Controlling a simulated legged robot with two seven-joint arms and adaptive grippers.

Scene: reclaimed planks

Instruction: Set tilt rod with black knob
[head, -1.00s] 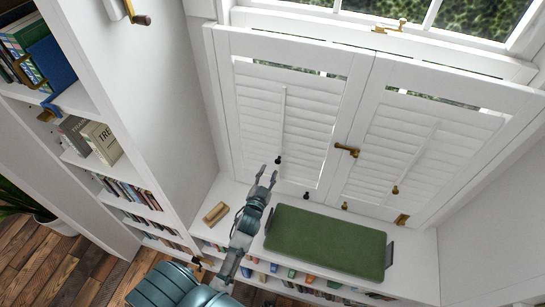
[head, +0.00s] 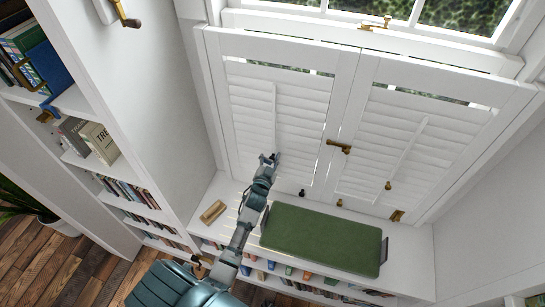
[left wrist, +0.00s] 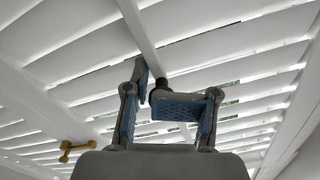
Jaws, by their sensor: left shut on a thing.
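The left shutter panel (head: 240,110) has white slats and a thin white tilt rod (head: 275,105). The rod also shows in the left wrist view (left wrist: 138,32), with a black knob (left wrist: 161,82) at its lower end. My left gripper (head: 269,158) is at the rod's lower end. In the left wrist view its blue-padded fingers (left wrist: 156,92) are shut on the black knob. In the head view the fingers mostly hide that knob. The right panel has its own tilt rod with a brass knob (head: 388,185). My right gripper is not in view.
A brass latch (head: 340,146) sits between the panels. Another small black knob (head: 302,193) is low by the left panel. A green cushion tray (head: 322,240) and a wooden block (head: 213,212) lie on the white bench. A bookshelf (head: 95,170) stands left.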

